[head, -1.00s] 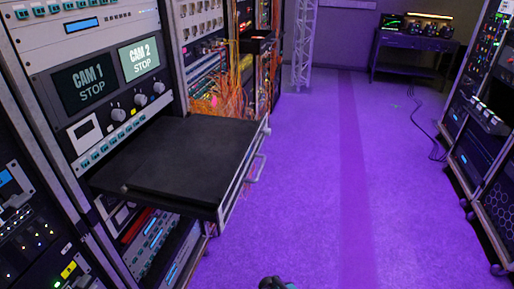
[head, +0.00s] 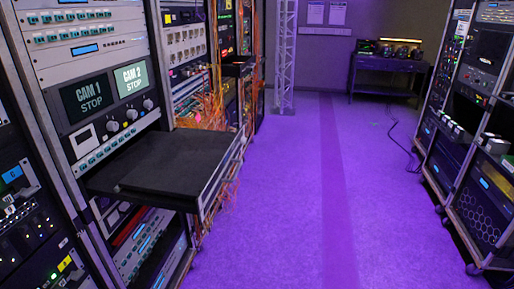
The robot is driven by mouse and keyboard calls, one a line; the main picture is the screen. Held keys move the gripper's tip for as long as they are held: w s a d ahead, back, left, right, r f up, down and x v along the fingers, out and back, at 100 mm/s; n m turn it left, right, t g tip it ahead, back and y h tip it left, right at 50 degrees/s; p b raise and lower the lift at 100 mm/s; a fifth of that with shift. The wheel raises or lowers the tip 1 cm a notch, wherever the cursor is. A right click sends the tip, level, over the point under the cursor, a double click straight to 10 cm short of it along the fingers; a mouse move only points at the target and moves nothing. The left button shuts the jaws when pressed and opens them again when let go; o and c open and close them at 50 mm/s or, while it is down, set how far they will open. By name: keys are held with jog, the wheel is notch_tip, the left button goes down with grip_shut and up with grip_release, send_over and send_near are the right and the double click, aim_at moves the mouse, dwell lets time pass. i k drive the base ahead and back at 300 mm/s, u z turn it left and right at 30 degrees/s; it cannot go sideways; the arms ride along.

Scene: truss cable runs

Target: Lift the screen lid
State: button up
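The screen lid (head: 178,160) is a flat black panel lying shut on a drawer pulled out from the left rack in the head view. The drawer (head: 213,184) has a metal front edge and sticks out over the aisle at mid height. My gripper is not in the head view, so its place relative to the lid does not show.
The left rack (head: 110,66) holds two small screens reading CAM 1 STOP and CAM 2 STOP. Orange cables (head: 215,108) hang behind the drawer. A right rack (head: 470,130), a truss column (head: 285,60) and a back table (head: 385,92) border the clear purple floor (head: 280,200).

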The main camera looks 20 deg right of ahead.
aim_at(188, 165)
jog(key=u, duration=1.05)
jog(key=i, duration=0.5)
jog(key=z, duration=0.1)
